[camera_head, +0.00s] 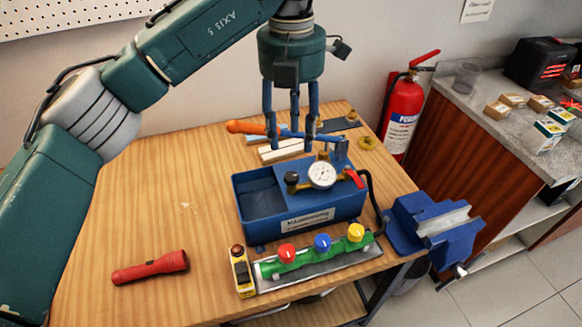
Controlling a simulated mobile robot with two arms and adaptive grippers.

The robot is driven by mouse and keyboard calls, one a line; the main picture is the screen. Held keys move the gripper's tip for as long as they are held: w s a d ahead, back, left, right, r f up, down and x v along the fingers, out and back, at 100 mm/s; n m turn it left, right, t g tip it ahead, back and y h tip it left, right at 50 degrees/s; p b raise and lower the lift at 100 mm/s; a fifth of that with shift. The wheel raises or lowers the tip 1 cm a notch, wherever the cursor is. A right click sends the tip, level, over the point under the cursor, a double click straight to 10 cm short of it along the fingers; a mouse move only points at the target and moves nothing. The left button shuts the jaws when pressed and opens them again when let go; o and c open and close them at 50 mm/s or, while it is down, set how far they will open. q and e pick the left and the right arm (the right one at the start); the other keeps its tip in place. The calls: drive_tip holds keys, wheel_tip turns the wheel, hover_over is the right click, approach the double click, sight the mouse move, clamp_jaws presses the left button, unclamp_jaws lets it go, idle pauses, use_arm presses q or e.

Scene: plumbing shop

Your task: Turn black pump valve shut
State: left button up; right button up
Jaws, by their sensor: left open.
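The blue test pump (255,222) stands on the wooden table, with an open trough on its left side. On its top are a brass fitting with a white dial gauge (321,175), a black valve knob (291,180) left of the gauge and a red valve lever (354,178) right of it. The pump's lever has an orange grip (245,127). My left gripper (291,128) hangs pointing down behind and above the black valve, its fingers spread and empty. Its fingers pass close to the lever; contact cannot be told. My right gripper is out of view.
A green manifold (312,257) with red, blue and yellow knobs lies in front of the pump, beside a yellow tool (242,271). A blue vise (433,222) is at the right edge. A red flashlight (150,267) lies front left. The table's left middle is clear.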

sight(291, 176)
use_arm(q)
wheel_tip(291, 176, down, 10)
drive_tip(key=p, duration=0.3)
drive_tip(key=shift+s+a+r, duration=0.1)
drive_tip(key=shift+r, duration=0.05)
drive_tip(key=shift+f, duration=0.45)
drive_tip(key=shift+c, duration=0.5)
clamp_jaws()
